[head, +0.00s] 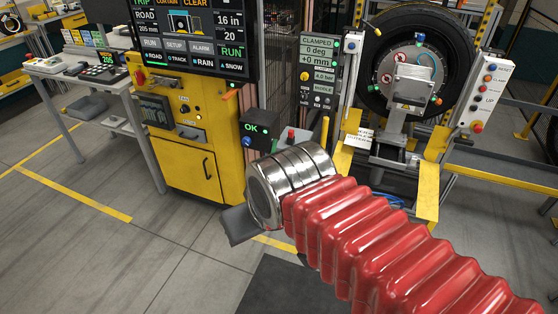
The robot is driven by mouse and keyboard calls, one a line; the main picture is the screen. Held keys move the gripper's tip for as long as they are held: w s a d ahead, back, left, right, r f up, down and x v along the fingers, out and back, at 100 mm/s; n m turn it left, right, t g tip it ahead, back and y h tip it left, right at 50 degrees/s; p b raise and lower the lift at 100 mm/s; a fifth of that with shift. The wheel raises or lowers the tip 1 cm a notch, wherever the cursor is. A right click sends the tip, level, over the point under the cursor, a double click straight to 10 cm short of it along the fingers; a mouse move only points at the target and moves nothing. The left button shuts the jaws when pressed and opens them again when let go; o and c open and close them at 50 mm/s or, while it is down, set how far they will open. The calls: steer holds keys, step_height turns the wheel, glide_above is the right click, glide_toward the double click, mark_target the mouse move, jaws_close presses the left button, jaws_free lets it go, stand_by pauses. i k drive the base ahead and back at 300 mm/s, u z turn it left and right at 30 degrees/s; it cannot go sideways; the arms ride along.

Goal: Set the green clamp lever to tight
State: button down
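The tyre (372,70) stands upright in the clamp station at the upper right, with a round grey clamp hub (412,72) in its middle. Small coloured ends sit around the hub. One at its lower right (436,100) looks green, but it is too small to tell whether it is the clamp lever or how it is set. The display beside the tyre (319,51) reads CLAMPED, 0 deg, +0 mm. My arm's red bellows and metal wrist cross the lower middle, well in front of the station. My gripper's fingers cannot be made out.
A yellow cabinet (190,130) with a large screen (195,35) stands left of the station. A dark box (258,130) beside it shows OK. A white button panel (485,90) is right of the tyre. A side table (85,70) stands far left. The floor at lower left is clear.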

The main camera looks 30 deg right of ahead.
mark_target(274, 141)
steer(key=i, duration=1)
